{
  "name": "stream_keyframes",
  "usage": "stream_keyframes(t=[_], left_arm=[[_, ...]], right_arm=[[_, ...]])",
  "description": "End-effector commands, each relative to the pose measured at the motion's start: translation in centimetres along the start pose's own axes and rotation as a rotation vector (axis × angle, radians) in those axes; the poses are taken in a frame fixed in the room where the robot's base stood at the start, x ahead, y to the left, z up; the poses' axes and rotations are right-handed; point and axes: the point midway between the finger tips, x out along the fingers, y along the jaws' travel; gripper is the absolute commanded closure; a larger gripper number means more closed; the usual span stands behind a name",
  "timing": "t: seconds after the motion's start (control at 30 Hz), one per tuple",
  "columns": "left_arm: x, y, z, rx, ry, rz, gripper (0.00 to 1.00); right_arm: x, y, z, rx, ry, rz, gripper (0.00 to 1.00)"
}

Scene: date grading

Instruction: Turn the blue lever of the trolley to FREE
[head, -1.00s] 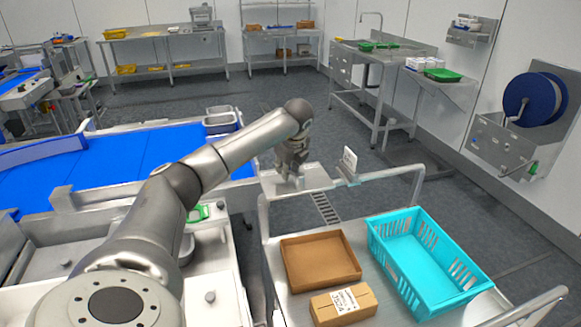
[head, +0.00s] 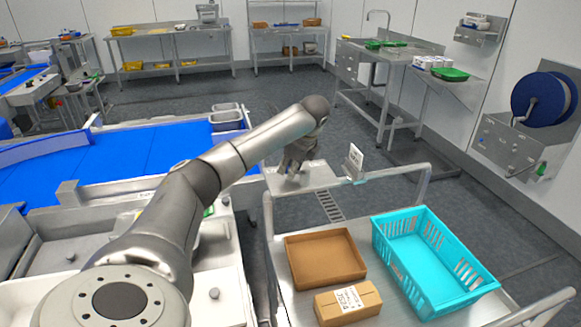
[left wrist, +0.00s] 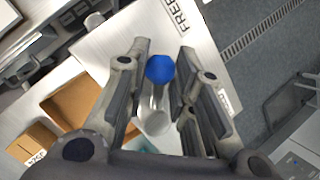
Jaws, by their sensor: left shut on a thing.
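The blue lever (left wrist: 160,69) shows in the left wrist view as a blue ball on a pale metal shaft. My left gripper (left wrist: 162,54) has its two fingers on either side of the lever and is shut on it. In the head view my left gripper (head: 293,172) points down at the far-left corner plate of the trolley (head: 380,205), and it hides the lever there. The word FREE on a label (left wrist: 180,12) is at the top of the left wrist view, beyond the ball. A second label (left wrist: 224,100) is partly hidden behind the right finger. My right gripper is not in view.
On the trolley are an open brown box (head: 325,258), a closed labelled carton (head: 347,302) and a turquoise crate (head: 430,262). A small white sign (head: 354,160) stands by the rail. A blue conveyor belt (head: 120,155) is at left. The floor behind the trolley is clear.

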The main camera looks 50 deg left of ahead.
Motion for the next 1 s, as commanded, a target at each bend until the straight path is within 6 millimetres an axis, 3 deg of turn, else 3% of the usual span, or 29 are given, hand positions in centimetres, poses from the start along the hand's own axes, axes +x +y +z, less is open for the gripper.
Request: stream_keyframes(t=[0.13,0.17,0.33,0.73,0.87,1.0], left_arm=[[0.1,0.1,-0.1,0.003,0.001,0.005,1.0],[0.1,0.1,-0.1,0.004,0.001,0.005,0.76],[0.1,0.1,-0.1,0.004,0.001,0.004,0.55],[-0.7,0.0,-0.1,0.003,0.001,0.0,0.55],[-2.7,-0.1,-0.1,0.003,0.002,-0.002,0.55],[-6.0,-0.1,-0.1,0.004,0.004,-0.004,0.55]], right_arm=[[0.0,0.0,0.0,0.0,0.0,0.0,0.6],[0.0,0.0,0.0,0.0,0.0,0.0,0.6],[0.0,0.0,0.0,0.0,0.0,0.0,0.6],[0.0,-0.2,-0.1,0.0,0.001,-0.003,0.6],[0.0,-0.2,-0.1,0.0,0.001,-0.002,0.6],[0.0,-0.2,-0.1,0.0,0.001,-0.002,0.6]])
